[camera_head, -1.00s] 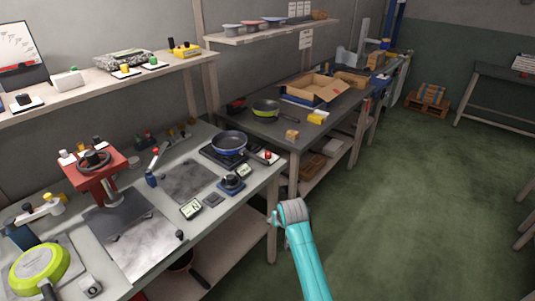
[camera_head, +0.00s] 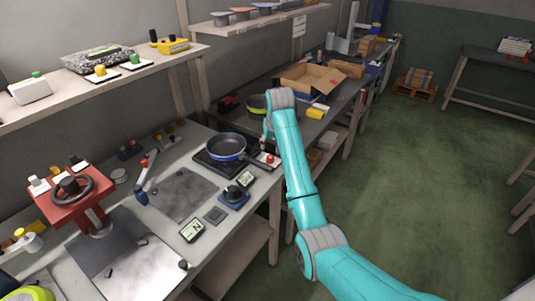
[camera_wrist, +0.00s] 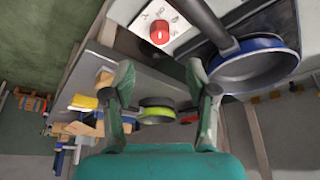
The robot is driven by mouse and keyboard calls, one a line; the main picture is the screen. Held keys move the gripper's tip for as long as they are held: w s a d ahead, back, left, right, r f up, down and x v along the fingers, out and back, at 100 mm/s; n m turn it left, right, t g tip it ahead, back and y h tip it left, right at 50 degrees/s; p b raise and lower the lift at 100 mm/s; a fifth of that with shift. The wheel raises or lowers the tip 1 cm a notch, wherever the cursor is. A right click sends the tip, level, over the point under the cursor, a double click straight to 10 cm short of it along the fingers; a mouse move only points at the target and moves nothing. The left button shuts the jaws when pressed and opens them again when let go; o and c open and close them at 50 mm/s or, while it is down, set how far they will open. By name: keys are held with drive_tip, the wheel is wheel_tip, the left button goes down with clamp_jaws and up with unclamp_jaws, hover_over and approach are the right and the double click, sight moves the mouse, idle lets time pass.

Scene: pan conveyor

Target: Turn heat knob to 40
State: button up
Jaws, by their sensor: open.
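A black round knob on a blue base (camera_head: 234,195) stands on the workbench at the front right, beside a small display (camera_head: 246,179). A red knob on a white plate (camera_head: 268,159) sits by the bench's right edge. In the wrist view the red knob (camera_wrist: 160,32) shows close, with dark marks around it that I cannot read. I cannot tell for sure which is the heat knob. My gripper (camera_wrist: 162,80) is open and empty, its fingers apart from both knobs. In the head view it is mostly hidden behind my arm.
A blue-rimmed pan (camera_head: 226,147) sits on a black hot plate (camera_head: 209,163); the pan and its handle also show close in the wrist view (camera_wrist: 255,66). A second display (camera_head: 192,230) and a red handwheel stand (camera_head: 68,208) are on the bench.

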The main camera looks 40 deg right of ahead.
sight(270, 157)
drive_tip(key=x, duration=0.9)
drive_tip(key=shift+f, duration=0.25)
clamp_jaws()
